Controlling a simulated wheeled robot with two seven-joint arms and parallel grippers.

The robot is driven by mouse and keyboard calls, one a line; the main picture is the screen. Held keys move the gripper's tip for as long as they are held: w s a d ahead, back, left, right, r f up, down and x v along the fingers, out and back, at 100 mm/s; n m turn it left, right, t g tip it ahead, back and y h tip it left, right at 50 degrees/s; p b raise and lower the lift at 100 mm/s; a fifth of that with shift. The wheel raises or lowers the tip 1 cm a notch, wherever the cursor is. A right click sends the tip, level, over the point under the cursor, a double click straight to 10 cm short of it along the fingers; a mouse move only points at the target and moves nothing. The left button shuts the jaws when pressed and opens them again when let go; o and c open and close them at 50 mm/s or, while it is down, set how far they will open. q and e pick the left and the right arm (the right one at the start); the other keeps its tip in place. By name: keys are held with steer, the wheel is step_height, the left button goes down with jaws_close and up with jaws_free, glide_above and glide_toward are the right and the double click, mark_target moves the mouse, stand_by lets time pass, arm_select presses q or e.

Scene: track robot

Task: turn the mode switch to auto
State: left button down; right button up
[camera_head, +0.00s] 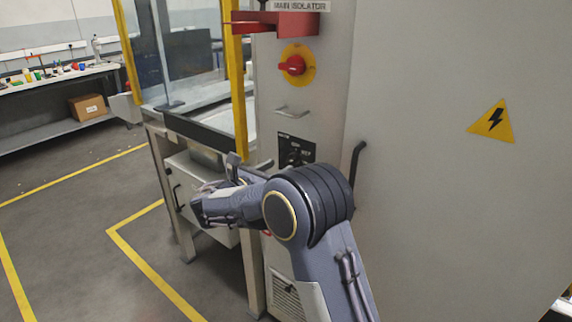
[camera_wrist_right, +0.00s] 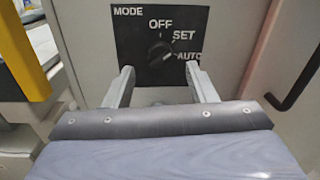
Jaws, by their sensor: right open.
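The mode switch (camera_head: 294,152) is a black plate with a dark knob on the grey cabinet front, partly hidden by my right arm in the head view. In the right wrist view the knob (camera_wrist_right: 160,53) sits in the middle of the plate, with OFF above, SET at upper right and AUTO at right. Its exact pointing is hard to tell. My right gripper (camera_head: 249,164) is open in front of the cabinet. In the right wrist view its two fingers (camera_wrist_right: 160,84) stand apart and appear below the knob, with nothing between them. My left gripper is not in view.
A red main isolator knob (camera_head: 293,65) on a yellow disc and a metal handle (camera_head: 291,111) are above the switch. A dark door handle (camera_head: 357,162) stands to its right. A yellow-framed machine guard (camera_head: 239,95) is to the left. Open floor lies farther left.

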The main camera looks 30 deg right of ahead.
mark_target(289, 161)
steer(key=shift+x, duration=2.15)
steer(key=c, duration=0.9)
steer(key=shift+m, duration=0.4)
steer(key=m+b, duration=0.2)
steer(key=m, duration=0.1)
steer(key=shift+f+b, duration=0.15)
steer(key=shift+b, duration=0.15)
steer(key=m+b, duration=0.2)
steer(key=m, duration=0.2)
steer(key=shift+b, duration=0.4)
steer(key=shift+m+t+y+b, duration=0.3)
steer(key=shift+m+b, duration=0.3)
steer(key=shift+m, duration=0.3)
steer(key=shift+c, duration=0.2)
steer(key=shift+r, duration=0.25)
